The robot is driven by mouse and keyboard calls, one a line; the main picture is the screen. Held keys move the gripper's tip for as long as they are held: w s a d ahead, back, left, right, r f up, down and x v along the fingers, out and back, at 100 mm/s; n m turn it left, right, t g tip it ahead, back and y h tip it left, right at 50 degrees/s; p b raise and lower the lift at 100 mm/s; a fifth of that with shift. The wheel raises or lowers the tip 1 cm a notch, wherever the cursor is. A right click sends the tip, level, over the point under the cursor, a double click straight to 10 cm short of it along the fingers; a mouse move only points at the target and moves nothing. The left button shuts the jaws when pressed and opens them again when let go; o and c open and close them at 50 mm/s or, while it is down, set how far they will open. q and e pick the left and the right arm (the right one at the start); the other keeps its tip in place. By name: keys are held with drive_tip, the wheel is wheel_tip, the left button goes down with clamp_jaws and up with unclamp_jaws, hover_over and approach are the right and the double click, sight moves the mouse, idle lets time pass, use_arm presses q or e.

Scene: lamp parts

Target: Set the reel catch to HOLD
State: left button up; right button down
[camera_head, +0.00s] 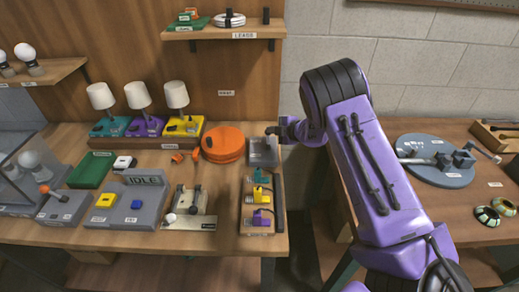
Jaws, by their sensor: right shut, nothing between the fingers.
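An orange round thing (222,145), which looks like the reel, lies flat at the back of the wooden table. Small orange pieces (177,157) lie just left of it. I cannot make out a catch or a HOLD mark at this size. My right gripper (271,131) is shut and empty, above the table's back right corner and a little right of the orange round thing, apart from it. My purple right arm hides part of the gap between the two tables. My left gripper is not in view.
A grey open bin (263,152) sits below my right gripper. A tray with coloured parts (246,222) is in front of it. Three lamps stand on a rack (110,143) at the back left. A grey IDLE block (150,207) stands in front. A round grey plate (425,155) is on the right table.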

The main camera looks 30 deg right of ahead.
drive_tip(key=shift+w+d+f, duration=0.1)
drive_tip(key=shift+w+d, duration=0.2)
drive_tip(key=shift+w, duration=0.4)
drive_tip(key=shift+r, duration=0.2)
